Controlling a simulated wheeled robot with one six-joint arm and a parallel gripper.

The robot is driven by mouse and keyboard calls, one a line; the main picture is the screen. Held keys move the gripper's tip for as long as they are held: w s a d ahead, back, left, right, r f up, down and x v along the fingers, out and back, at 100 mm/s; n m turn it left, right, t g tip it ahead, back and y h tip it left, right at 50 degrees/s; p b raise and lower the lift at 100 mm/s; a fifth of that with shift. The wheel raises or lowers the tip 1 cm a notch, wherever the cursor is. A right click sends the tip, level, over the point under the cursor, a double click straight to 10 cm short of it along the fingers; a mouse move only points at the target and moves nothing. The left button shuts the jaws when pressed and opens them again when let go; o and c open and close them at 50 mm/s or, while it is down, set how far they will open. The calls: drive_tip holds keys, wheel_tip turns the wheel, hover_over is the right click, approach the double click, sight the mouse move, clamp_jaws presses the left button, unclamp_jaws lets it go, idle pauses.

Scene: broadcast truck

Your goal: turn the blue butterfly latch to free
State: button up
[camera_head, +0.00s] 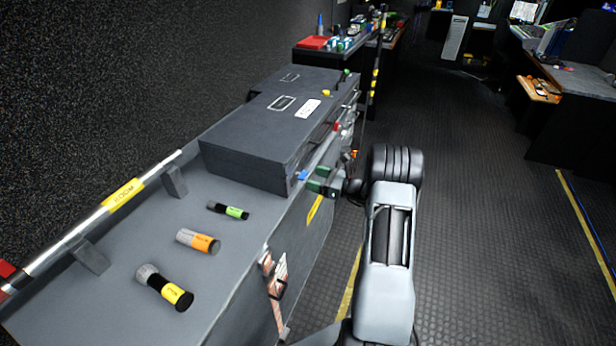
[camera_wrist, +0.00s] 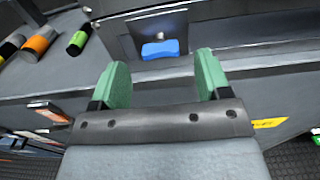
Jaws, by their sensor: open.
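The blue butterfly latch (camera_wrist: 160,49) shows in the wrist view on the front face of a dark case. It lies ahead of my gripper, between the lines of the two fingers. In the head view the latch (camera_head: 302,176) is a small blue spot at the case's near front corner. My gripper (camera_wrist: 158,80) has green finger pads, which are open and empty, spread on either side of the latch and apart from it. In the head view my gripper (camera_head: 318,180) is close beside the latch, at the bench's front edge. The dark case (camera_head: 245,160) is closed and sits on the grey bench.
Three banded cylinders, green (camera_head: 230,211), orange (camera_head: 198,241) and yellow (camera_head: 165,287), lie on the grey bench (camera_head: 120,255) left of the case. Hand tools (camera_head: 275,285) hang on the bench's front. The dark floor (camera_head: 470,200) to the right is clear.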

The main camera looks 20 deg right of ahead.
sight(306, 176)
drive_tip(key=shift+x, duration=1.55)
drive_tip(key=c, duration=0.9)
